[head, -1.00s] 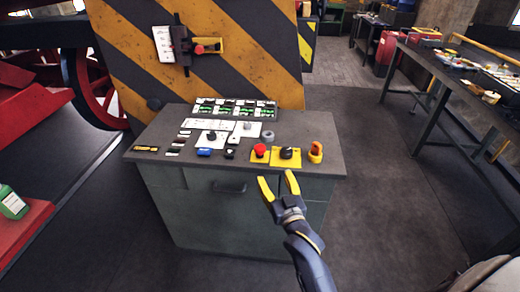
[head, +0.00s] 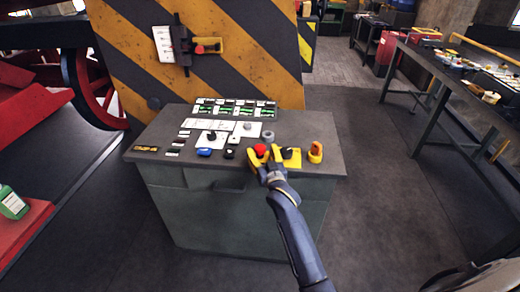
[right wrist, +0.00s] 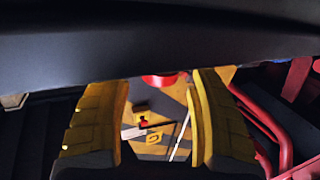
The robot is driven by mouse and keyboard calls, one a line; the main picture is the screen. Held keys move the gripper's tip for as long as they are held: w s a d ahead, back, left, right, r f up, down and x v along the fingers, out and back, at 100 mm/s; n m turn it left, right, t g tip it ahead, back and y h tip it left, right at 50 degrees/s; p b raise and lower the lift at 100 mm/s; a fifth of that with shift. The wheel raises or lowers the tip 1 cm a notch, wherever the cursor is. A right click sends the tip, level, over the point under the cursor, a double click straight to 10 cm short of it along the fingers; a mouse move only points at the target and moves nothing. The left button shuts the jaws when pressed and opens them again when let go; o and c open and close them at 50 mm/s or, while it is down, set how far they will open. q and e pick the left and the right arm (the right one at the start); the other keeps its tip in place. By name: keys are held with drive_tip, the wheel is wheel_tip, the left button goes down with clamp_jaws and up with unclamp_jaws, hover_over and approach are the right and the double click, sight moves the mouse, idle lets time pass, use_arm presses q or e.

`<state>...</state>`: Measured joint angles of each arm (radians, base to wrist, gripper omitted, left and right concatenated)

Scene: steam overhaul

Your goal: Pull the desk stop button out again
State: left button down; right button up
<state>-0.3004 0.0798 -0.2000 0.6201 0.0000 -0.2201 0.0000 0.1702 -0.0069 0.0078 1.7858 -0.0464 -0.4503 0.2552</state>
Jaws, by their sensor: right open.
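The red stop button (head: 261,150) stands on a yellow plate near the front right of the desk's top (head: 310,137). My right gripper (head: 265,154) is open at the button, its yellow fingertips on either side of it in the head view. In the right wrist view a red round part, seemingly the button (right wrist: 163,79), shows between the two open yellow fingers (right wrist: 158,112), its upper part hidden by a dark edge. I cannot tell whether the fingers touch it. My left gripper is not in view.
Right of the button are a black knob (head: 287,153) on a yellow plate and an orange-yellow knob (head: 315,152). A blue switch (head: 204,152) and a black button (head: 229,153) lie to the left. A striped yellow-black panel (head: 245,60) rises behind the desk.

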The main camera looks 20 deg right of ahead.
drive_tip(key=shift+w+d, duration=0.1)
drive_tip(key=shift+w, duration=1.1)
